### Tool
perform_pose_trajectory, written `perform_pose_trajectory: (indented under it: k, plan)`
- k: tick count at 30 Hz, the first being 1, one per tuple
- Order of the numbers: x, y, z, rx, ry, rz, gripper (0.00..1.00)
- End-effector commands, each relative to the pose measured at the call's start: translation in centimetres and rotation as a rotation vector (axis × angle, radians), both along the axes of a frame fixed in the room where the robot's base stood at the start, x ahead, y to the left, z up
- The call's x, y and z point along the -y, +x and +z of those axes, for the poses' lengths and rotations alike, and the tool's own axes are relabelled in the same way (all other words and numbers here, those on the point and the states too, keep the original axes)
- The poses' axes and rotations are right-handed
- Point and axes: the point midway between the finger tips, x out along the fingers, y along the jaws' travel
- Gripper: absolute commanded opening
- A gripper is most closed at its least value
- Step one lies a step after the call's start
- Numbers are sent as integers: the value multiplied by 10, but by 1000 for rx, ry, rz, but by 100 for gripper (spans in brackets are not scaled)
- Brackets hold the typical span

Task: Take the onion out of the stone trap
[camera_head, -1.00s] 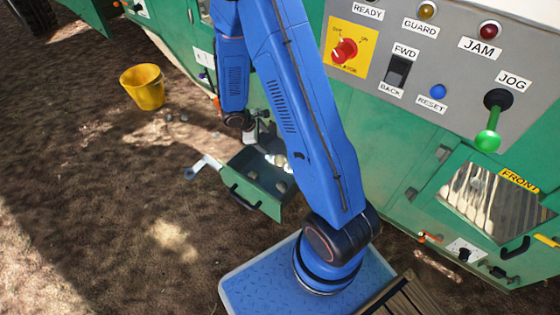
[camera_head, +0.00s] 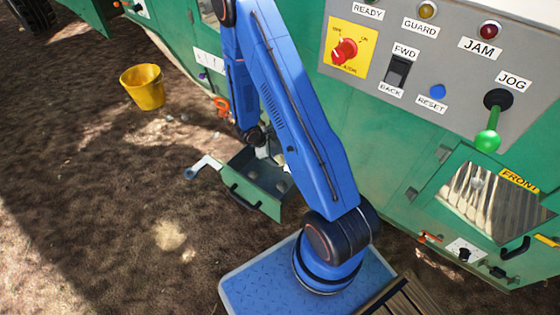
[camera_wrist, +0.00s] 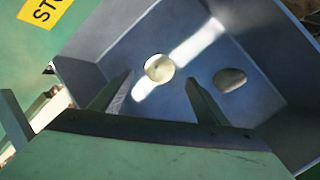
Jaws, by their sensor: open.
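The stone trap is an open drawer (camera_head: 242,196) with a green front and grey inside, pulled out at the machine's foot. In the wrist view its grey interior (camera_wrist: 115,55) fills the middle. A pale round onion (camera_wrist: 159,68) lies on its floor, partly in a bright sun streak. A brownish stone (camera_wrist: 229,79) lies to its right, apart from it. My gripper (camera_wrist: 159,79) is open and empty, its two fingers pointing into the trap with the onion just beyond and between the tips. In the head view the gripper (camera_head: 263,150) is above the trap, partly hidden by my arm.
A yellow bucket (camera_head: 142,88) stands on the soil at left, with small stones near it. The green machine wall rises behind the trap. A control panel (camera_head: 440,60) is at upper right.

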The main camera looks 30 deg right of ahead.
Motion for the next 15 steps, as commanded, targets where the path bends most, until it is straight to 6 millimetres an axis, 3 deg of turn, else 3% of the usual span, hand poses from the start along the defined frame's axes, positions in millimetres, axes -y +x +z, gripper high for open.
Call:
perform_pose_trajectory:
  k: [15]
  plan:
    - [18, 0, -37, -2, -1, -1, 68]
